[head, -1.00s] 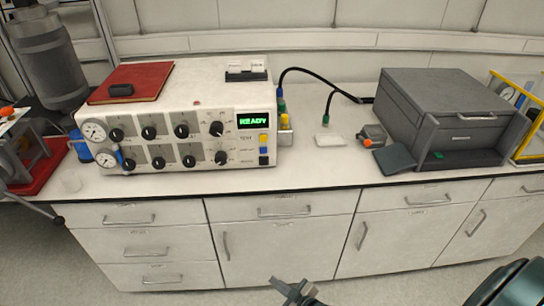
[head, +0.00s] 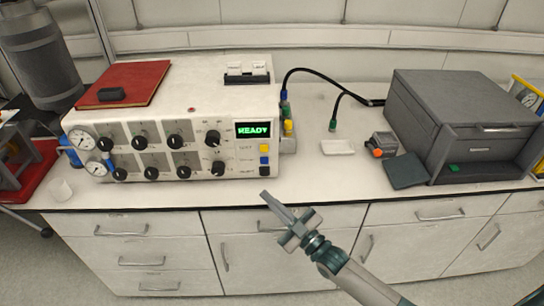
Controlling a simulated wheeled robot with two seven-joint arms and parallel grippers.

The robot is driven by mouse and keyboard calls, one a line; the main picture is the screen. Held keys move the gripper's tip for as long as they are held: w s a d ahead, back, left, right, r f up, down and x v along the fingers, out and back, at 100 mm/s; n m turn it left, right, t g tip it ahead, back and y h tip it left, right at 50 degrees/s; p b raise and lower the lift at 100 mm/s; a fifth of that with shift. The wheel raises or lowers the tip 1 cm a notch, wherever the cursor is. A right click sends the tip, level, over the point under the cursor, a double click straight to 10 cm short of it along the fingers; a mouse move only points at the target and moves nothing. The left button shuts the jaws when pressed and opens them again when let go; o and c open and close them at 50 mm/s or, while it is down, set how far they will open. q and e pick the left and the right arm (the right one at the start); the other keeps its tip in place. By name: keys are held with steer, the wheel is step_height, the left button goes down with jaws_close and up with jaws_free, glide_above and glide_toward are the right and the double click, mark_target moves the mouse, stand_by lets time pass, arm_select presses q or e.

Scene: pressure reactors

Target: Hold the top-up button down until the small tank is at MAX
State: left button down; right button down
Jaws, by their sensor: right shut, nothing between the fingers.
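A white control box (head: 200,180) stands on the counter, with dials, several black knobs and a green lit display (head: 253,130) that seems to read READY. On its right front are a yellow button (head: 265,148), a blue button (head: 264,160) and a black button (head: 263,171). Their labels are too small to read, so I cannot tell which is the top-up button. I cannot make out a small tank with a MAX mark. My right gripper (head: 266,196) is shut and empty, just below the buttons in the picture and apart from them. My left gripper is not in view.
A red book (head: 145,72) with a black object lies on the box. A grey case (head: 440,90), a small white tray (head: 338,148) and an orange-and-grey device (head: 382,146) stand to the right. Black cables run behind. A large grey vessel (head: 42,60) stands at left.

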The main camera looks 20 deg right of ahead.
mark_target(264, 160)
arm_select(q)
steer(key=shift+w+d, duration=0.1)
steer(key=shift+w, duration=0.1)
arm_select(e)
steer(key=shift+r+y, duration=0.3)
steer(key=shift+r, duration=0.65)
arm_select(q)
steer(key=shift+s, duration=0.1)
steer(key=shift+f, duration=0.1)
arm_select(e)
steer(key=shift+w+d, duration=0.1)
steer(key=shift+w, duration=0.05)
